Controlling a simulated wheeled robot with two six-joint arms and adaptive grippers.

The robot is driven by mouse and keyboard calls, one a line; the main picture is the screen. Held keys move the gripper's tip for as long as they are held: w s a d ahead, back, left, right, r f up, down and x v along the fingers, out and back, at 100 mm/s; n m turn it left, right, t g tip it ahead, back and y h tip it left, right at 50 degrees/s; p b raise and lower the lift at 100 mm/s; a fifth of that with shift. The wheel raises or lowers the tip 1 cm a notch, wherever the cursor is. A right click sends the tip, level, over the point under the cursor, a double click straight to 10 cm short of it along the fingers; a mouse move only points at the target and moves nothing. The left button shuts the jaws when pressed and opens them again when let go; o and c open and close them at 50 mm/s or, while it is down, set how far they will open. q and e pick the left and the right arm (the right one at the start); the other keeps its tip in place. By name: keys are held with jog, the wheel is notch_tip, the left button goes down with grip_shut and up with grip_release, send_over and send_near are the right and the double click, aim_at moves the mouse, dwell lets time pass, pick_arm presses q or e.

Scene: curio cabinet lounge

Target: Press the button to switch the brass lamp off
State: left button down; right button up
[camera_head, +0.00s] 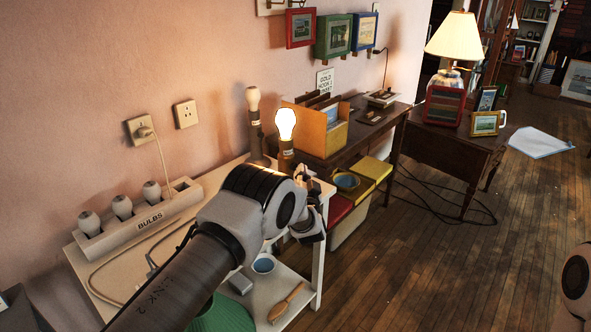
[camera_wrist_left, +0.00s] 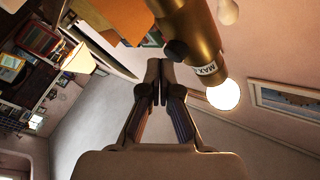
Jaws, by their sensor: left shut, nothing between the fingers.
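The brass lamp (camera_head: 286,151) stands on the white side table with its bulb (camera_head: 285,122) glowing. In the left wrist view the brass lamp (camera_wrist_left: 198,38) is a tilted brass cylinder with a lit bulb (camera_wrist_left: 223,95) and a white label. A dark round button (camera_wrist_left: 177,50) sticks out of its side. My left gripper (camera_wrist_left: 159,68) is shut and empty, its fingertips close beside the button; I cannot tell whether they touch. In the head view my left arm and wrist hide the lamp's lower part and most of the gripper. My right gripper is out of view.
A similar unlit lamp (camera_head: 254,130) stands behind, near the wall. A bulb rack (camera_head: 150,222) with several bulbs sits to the left. A yellow file box (camera_head: 318,130) stands on the desk beyond. A lit shaded lamp (camera_head: 455,38) stands farther back. Wooden floor is open at right.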

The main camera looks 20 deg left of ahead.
pick_arm(q)
jog(key=shift+w+a+b, duration=0.2)
jog(key=shift+a+b, duration=0.15)
jog(key=shift+a, duration=0.3)
dwell(1.2)
jog(key=shift+s+d, duration=0.2)
jog(key=shift+d, duration=0.35)
jog(key=shift+s+d, duration=0.15)
jog(key=shift+d, duration=0.35)
jog(key=d, duration=0.1)
jog(key=s+d, duration=0.1)
jog(key=d, duration=0.1)
jog(key=d+p, duration=0.1)
jog(key=shift+s+d, duration=0.35)
jog(key=shift+f, duration=0.1)
dwell(0.5)
